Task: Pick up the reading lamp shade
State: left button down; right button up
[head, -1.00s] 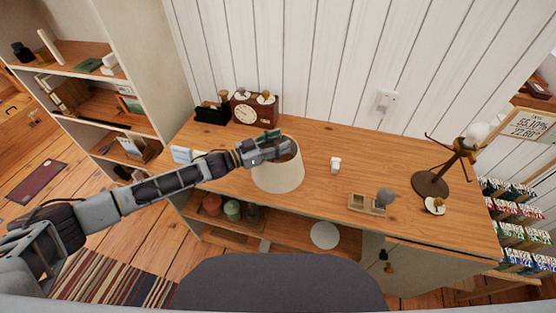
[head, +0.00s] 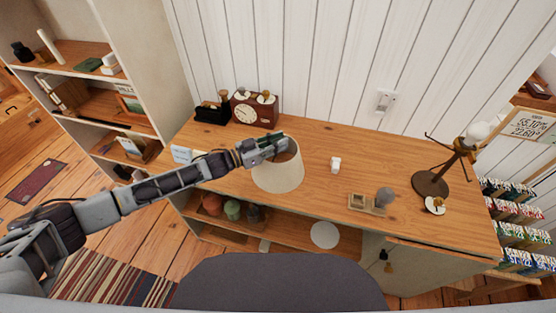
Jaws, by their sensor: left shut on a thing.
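The cream lamp shade (head: 281,176) is near the middle of the wooden desk top, its open rim facing up. My left gripper (head: 279,146) reaches in from the left at the shade's upper rim and is shut on it. The fingertips overlap the shade's opening, and the exact contact is partly hidden. I cannot tell whether the shade's bottom touches the desk. The bare lamp (head: 455,160), with a dark base and a white bulb, stands at the right of the desk. My right gripper is not in view.
A brown clock (head: 254,108) and a dark box (head: 211,113) stand at the back left. A small white object (head: 336,164), a wooden tray (head: 357,201) with a grey ball, and a small round dish (head: 435,205) lie right of the shade. The wall rises behind the desk (head: 320,205).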

pick_arm(q)
jog(key=shift+r, duration=0.4)
notch_tip(320, 180, up, 8)
jog(key=shift+r, duration=0.55)
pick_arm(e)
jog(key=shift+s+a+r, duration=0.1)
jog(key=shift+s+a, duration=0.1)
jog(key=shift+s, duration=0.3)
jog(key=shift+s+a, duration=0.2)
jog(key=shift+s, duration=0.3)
pick_arm(q)
jog(key=shift+r, duration=0.1)
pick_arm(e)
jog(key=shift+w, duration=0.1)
